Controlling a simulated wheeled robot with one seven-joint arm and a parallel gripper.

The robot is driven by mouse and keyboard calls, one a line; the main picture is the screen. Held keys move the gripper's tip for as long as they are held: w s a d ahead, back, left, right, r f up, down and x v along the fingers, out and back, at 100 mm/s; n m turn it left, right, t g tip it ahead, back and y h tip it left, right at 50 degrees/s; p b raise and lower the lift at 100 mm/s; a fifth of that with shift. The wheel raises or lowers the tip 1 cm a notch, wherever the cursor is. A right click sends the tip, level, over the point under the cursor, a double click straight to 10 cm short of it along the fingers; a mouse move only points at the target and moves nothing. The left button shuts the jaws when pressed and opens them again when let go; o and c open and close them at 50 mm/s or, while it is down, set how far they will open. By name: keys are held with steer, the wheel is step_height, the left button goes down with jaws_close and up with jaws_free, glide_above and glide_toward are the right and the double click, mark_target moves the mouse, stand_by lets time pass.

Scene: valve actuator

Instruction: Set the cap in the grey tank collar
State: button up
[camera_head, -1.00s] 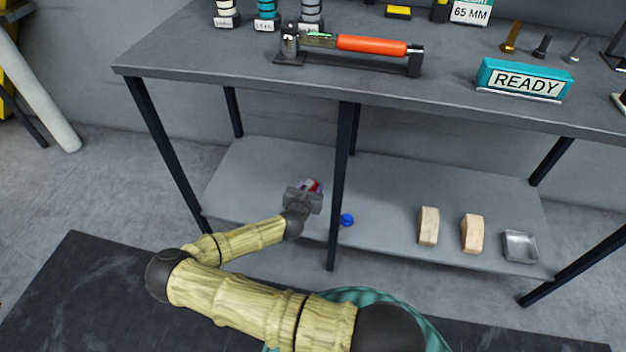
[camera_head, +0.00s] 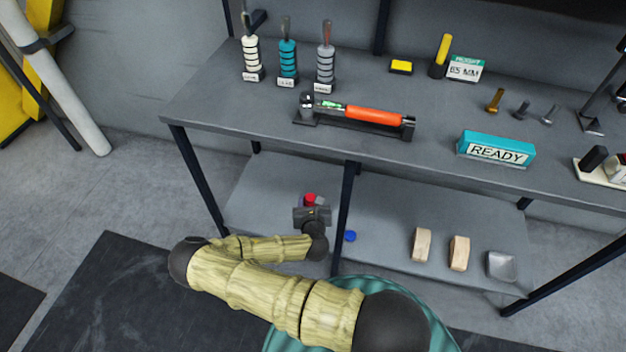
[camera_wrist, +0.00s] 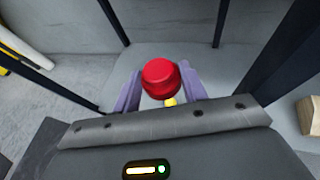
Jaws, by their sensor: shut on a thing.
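My gripper (camera_wrist: 160,92) is shut on a red rounded cap (camera_wrist: 161,77). The purple fingers are on both sides of the cap, and a bit of yellow shows beneath it. In the head view my gripper (camera_head: 312,207) is over the left part of the lower shelf, with the red cap (camera_head: 310,199) showing at its far side. A small blue round piece (camera_head: 350,236) lies on the shelf to the right, past a table leg. A grey ringed stack (camera_head: 325,62) stands on the upper bench; I cannot tell whether it is the grey tank collar.
The upper bench (camera_head: 225,110) overhangs the lower shelf, with a dark leg (camera_head: 346,205) just right of my gripper. Two wooden blocks (camera_head: 421,245) and a metal tray (camera_head: 500,265) are on the shelf's right. An orange-handled fixture (camera_head: 373,115) and READY sign (camera_head: 496,149) are on the bench.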

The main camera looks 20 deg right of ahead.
steer(key=s+a+r+n+y+p, duration=0.1)
steer(key=s+r+p, duration=0.1)
steer(key=r+p, duration=0.5)
steer(key=s+a+r+n+y+p, duration=0.2)
steer(key=s+r+p, duration=0.1)
steer(key=r+p, duration=0.3)
steer(key=shift+a+r+y+p, duration=0.3)
steer(key=shift+r+p, duration=0.05)
